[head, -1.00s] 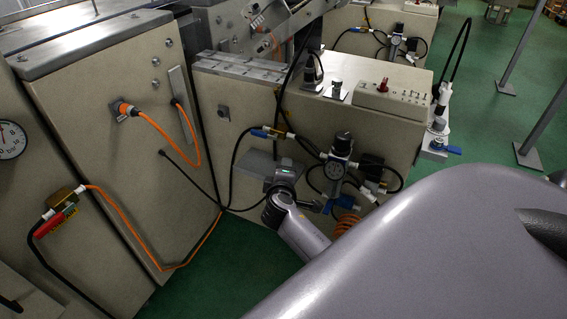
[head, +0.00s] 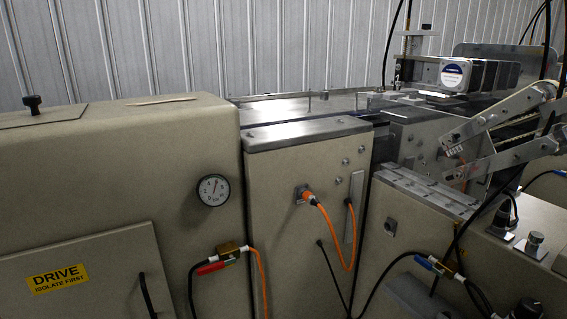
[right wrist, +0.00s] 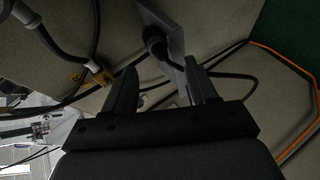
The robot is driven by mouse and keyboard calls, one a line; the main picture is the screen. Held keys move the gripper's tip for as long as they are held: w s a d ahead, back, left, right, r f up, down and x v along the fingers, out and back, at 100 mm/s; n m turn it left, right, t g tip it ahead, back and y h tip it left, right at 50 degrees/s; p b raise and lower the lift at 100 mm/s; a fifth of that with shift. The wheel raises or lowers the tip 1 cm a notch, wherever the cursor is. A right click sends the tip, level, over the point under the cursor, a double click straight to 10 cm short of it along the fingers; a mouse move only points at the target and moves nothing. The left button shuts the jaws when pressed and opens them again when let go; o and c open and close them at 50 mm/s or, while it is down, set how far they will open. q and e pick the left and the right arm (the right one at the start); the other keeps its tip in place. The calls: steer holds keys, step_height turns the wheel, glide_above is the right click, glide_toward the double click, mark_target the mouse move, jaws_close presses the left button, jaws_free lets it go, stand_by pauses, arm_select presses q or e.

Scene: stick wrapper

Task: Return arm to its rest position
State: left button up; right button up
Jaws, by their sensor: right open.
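My right gripper (right wrist: 161,76) shows only in the right wrist view. Its two dark fingers stand apart with nothing gripped between them. Beyond the fingertips is a grey bracket plate (right wrist: 178,55) with a dark round part beside it, on a beige machine panel. I cannot tell from this view how far the fingers are from the plate. Neither arm shows in the head view now, and my left gripper is in no current view.
Beige machine cabinets with a pressure gauge (head: 213,190) fill the head view. An orange cable (head: 333,240) and a red-handled valve (head: 220,262) hang on their fronts. In the right wrist view, black hoses (right wrist: 235,76) and an orange cable (right wrist: 305,125) run near the gripper.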

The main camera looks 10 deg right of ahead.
steer(key=s+a+f+m+y, duration=0.2)
steer(key=s+a+y, duration=0.3)
steer(key=s+a, duration=0.45)
steer(key=s+a+f+m+y, duration=0.2)
steer(key=s+a+y, duration=0.4)
steer(key=s+a, duration=0.35)
step_height(320, 180, up, 16)
steer(key=s+p, duration=0.1)
steer(key=p, duration=1.7)
steer(key=shift+d+m, duration=0.3)
steer(key=shift+d, duration=0.05)
steer(key=shift+r, duration=0.1)
